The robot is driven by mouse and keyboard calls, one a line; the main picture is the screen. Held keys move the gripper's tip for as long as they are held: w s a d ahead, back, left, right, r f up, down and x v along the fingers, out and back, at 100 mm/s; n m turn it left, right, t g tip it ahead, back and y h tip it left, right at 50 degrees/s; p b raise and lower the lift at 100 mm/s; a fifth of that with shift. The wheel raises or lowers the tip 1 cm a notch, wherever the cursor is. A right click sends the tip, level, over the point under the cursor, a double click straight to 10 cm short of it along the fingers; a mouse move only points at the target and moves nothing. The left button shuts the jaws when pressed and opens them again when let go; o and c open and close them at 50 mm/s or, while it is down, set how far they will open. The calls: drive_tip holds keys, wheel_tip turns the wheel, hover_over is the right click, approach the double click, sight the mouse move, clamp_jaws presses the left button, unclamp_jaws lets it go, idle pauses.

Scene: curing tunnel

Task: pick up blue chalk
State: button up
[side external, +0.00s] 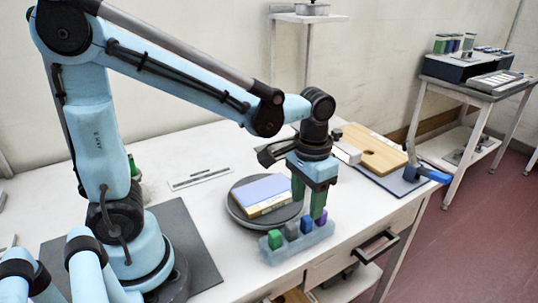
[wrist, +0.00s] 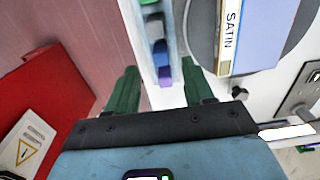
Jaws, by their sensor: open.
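The blue chalk (side external: 306,226) stands upright in a pale, translucent holder (side external: 318,239) near the table's front edge. It is in a row between a grey chalk (side external: 291,231) and a purple chalk (side external: 320,217), with a green chalk (side external: 275,239) at the left end. My gripper (side external: 309,203) points down over the right part of this row, its green fingers spread apart and empty. In the wrist view, the blue chalk (wrist: 161,56) shows ahead of the gap between the fingertips of my gripper (wrist: 159,72). I cannot tell the exact height of the fingertips over it.
A round dark turntable (side external: 236,211) with a lilac-topped box (side external: 262,192) stands just behind the holder. A wooden board (side external: 372,150) and a blue-handled tool (side external: 428,174) lie at the right.

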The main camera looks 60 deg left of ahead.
sight(307, 217)
drive_tip(key=shift+w+f, duration=0.15)
drive_tip(key=shift+f, duration=1.1)
drive_tip(key=shift+w+f, duration=0.1)
drive_tip(key=shift+f, duration=1.15)
clamp_jaws()
